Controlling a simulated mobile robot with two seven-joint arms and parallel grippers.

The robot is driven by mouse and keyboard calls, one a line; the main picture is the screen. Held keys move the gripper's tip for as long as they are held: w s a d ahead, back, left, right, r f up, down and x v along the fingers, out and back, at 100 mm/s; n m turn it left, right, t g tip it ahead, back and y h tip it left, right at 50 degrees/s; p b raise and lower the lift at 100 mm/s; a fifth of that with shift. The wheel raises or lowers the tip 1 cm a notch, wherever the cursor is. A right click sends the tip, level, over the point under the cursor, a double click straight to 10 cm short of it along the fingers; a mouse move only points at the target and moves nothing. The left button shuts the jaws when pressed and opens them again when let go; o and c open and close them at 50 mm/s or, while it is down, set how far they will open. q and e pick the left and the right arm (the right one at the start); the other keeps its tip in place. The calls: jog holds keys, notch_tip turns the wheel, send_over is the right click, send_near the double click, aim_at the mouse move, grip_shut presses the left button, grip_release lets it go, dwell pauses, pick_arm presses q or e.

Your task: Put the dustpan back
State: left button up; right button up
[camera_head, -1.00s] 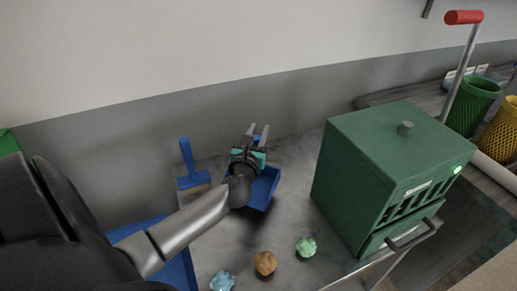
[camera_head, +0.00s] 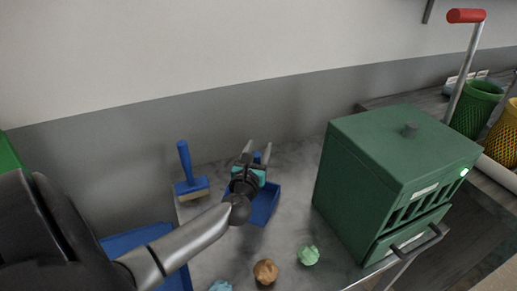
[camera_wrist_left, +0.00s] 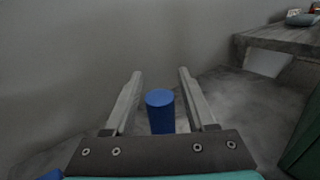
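The blue dustpan (camera_head: 266,208) lies on the grey worktop, partly hidden behind my left gripper in the head view. My left gripper (camera_head: 257,150) is over the dustpan, fingers pointing toward the wall. In the left wrist view its two fingers (camera_wrist_left: 158,84) are spread apart. A blue round handle end (camera_wrist_left: 160,99) shows between them, with gaps on both sides. It appears to be the dustpan's handle. My right gripper is in neither view.
A blue hand brush (camera_head: 187,175) stands left of the dustpan. Crumpled orange (camera_head: 265,272), green (camera_head: 308,256) and light blue (camera_head: 221,286) pieces lie in front. A green box-shaped unit (camera_head: 375,175) stands to the right. Green (camera_head: 478,108) and yellow (camera_head: 504,135) baskets are farther right.

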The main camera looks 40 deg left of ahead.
pick_arm(q)
jog(key=shift+o, duration=0.3)
jog(key=shift+r, duration=0.1)
jog(key=p+v, duration=0.1)
jog(key=v, duration=1.1)
